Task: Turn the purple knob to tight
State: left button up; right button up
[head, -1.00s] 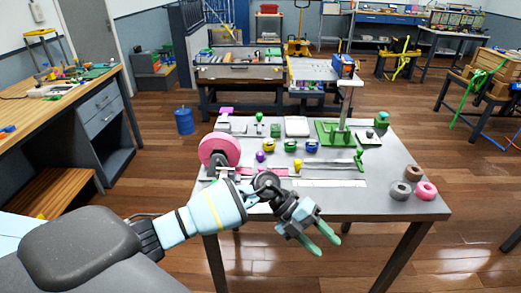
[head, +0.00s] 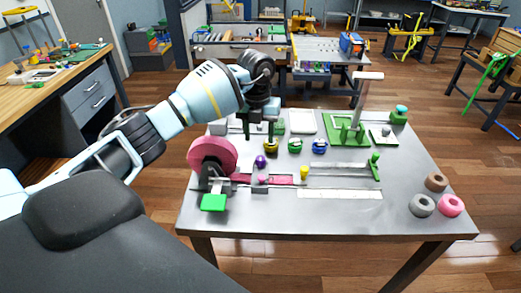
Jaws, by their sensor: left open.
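The purple knob (head: 260,161) is a small round ball on top of a grey block (head: 260,182) at the left part of the grey table. A pink strap (head: 284,180) runs beside the block, from the large pink wheel (head: 207,152). The gripper and arm hide part of the table's back left. My right gripper is out of view.
Yellow, green (head: 295,145) and blue (head: 319,146) round pieces stand near my gripper. A yellow knob (head: 304,172) stands right of the purple one. A green stand (head: 346,128) rises behind. Rings (head: 450,205) lie at the right. The table's front is clear.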

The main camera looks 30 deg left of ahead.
aim_at(260, 157)
pick_arm(q)
jog(key=shift+s+d+f, duration=0.1)
jog(key=shift+s+f, duration=0.1)
jog(key=shift+f, duration=0.2)
notch_tip(260, 157, down, 7)
jog(key=shift+d+r, duration=0.1)
jog(key=shift+d, duration=0.05)
jog(key=shift+w, duration=0.2)
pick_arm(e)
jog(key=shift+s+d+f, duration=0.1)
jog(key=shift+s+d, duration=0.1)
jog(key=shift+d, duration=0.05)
pick_arm(q)
jog(key=shift+c, duration=0.7)
jog(key=c, duration=0.8)
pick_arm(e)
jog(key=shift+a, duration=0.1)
